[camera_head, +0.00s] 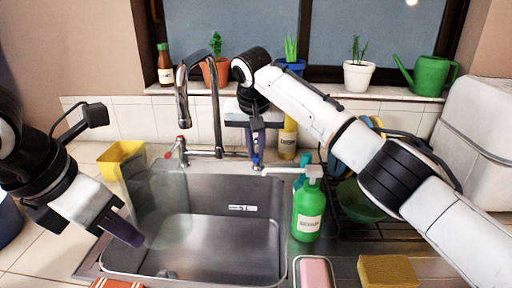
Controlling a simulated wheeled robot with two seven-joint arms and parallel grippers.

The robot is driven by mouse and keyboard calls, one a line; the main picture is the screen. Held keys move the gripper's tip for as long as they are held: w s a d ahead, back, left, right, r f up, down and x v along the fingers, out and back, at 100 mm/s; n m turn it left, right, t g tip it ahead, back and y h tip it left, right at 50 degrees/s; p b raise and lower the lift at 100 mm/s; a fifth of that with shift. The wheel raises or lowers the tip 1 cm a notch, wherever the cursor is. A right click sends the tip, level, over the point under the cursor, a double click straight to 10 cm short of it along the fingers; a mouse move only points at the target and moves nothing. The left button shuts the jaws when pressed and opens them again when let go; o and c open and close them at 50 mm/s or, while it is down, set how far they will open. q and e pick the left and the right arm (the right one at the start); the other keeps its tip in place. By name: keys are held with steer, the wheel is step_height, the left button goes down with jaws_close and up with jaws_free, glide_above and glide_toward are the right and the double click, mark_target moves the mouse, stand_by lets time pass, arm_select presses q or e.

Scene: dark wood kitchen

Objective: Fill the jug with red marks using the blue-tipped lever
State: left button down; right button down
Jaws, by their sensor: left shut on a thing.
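A see-through jug (160,205) shows faintly over the left part of the steel sink (232,195). No red marks can be made out on it. My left gripper (124,232) is shut at the jug's left side, apparently on its handle, which is hard to see. The blue-tipped lever (256,161) is at the right of the tap (215,100), behind the sink. My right gripper (255,142) points down just above this lever; whether it touches is unclear, and so is its opening. A red-tipped lever (181,141) is at the tap's left.
A green soap bottle (307,212) stands at the sink's right edge, with a yellow bottle (288,140) behind. A dish rack (375,225) is under my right arm. A pink soap (315,272) and a sponge (388,271) lie in front. A yellow container (121,158) stands left.

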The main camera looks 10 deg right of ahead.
steer(key=shift+s+d, duration=0.1)
steer(key=d+n+y, duration=0.3)
steer(key=d+n, duration=0.3)
steer(key=n, duration=0.2)
steer(key=shift+w, duration=0.25)
stand_by(0.4)
steer(key=shift+r, duration=0.1)
steer(key=c, duration=1.8)
jaws_free()
steer(key=v, duration=1.2)
steer(key=shift+d, duration=0.2)
